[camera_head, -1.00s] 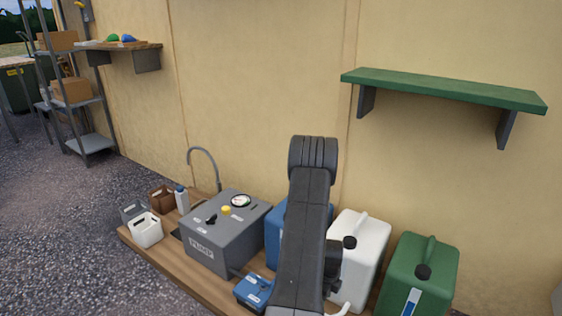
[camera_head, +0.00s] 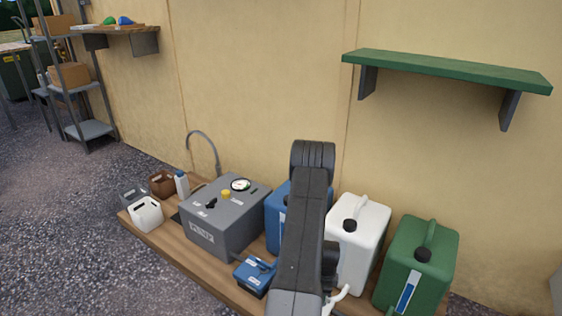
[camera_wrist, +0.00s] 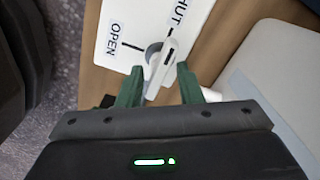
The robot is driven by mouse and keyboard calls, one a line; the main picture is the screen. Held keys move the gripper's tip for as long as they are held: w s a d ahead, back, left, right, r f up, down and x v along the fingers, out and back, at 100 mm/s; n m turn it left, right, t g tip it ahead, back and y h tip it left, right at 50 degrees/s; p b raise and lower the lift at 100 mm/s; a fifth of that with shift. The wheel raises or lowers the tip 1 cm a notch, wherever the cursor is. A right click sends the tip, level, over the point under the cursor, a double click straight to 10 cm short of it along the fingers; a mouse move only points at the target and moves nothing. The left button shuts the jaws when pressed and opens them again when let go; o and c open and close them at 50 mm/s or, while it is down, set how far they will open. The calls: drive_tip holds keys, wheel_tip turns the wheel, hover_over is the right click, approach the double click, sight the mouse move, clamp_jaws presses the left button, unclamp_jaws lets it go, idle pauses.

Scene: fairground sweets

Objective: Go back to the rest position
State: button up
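In the wrist view, my gripper (camera_wrist: 159,84) shows two green fingers spread apart, with nothing clamped between them. A pale grey valve lever (camera_wrist: 160,70) lies in the gap between the fingers, seemingly not gripped. Its upper end lies near the SHUT mark on a white plate (camera_wrist: 115,52) lettered OPEN and SHUT. I cannot tell how far the lever is from the fingertips. In the head view, my raised arm stands in front of the cans and hides part of the blue one; my gripper is not visible there.
A wooden platform (camera_head: 190,254) holds a grey pump box (camera_head: 226,216), a small blue box (camera_head: 254,275), and blue (camera_head: 274,222), white (camera_head: 361,232) and green (camera_head: 418,265) cans. A green wall shelf (camera_head: 445,70) is empty. Gravel floor (camera_head: 60,210) is clear at left.

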drive_tip(key=shift+n+p, duration=0.6)
drive_tip(key=shift+n, duration=1.7)
